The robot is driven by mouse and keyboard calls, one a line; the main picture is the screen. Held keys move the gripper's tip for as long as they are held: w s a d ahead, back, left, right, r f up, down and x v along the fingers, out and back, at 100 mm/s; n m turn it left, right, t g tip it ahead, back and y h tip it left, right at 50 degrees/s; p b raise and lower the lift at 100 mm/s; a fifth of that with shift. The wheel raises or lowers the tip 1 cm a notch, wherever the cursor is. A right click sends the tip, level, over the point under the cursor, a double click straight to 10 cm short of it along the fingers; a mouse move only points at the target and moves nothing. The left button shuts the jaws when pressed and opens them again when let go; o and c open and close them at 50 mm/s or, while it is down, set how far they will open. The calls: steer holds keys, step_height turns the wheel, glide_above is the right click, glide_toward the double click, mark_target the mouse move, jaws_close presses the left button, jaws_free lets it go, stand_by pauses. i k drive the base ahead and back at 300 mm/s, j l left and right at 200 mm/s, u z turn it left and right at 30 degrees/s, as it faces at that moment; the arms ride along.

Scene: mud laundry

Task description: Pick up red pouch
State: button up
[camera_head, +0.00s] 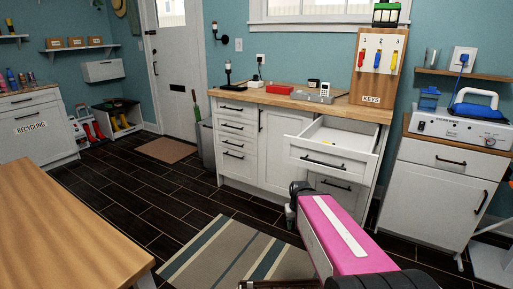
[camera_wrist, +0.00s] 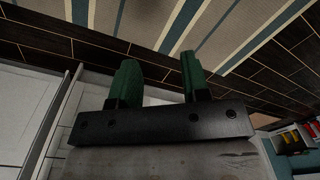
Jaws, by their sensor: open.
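A small flat red item (camera_head: 279,89) lies on the wooden counter above the white drawers, left of a grey tray. It may be the red pouch, but it is too small to be sure. My gripper (camera_wrist: 160,82) shows in the wrist view with two green fingers apart and nothing between them. Beyond the fingers are the dark floor and striped rug. In the head view my pink arm reaches forward in front of the open drawer, well short of the red item. The red item does not show in the wrist view.
An open white drawer (camera_head: 331,158) juts out below the counter with a small yellow item inside. A key board (camera_head: 380,85) stands at the counter's right end. A wooden table (camera_head: 65,225) fills the lower left. The striped rug (camera_head: 225,250) lies on open floor.

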mark_target(279, 89)
steer(key=i+j+z, duration=0.1)
steer(key=i+j, duration=0.7)
steer(key=i, duration=0.15)
steer(key=i+u, duration=0.1)
steer(key=i, duration=0.8)
steer(key=i+j+z, duration=0.15)
steer(key=j+z, duration=0.7)
steer(key=i+j+z, duration=0.1)
steer(key=j+z, duration=0.75)
steer(key=k+j+z, duration=0.2)
steer(key=j+z, duration=0.2)
steer(key=k+j+z, duration=0.2)
steer(key=j+z, duration=0.2)
steer(key=k+j+z, duration=0.35)
steer(key=i, duration=0.1)
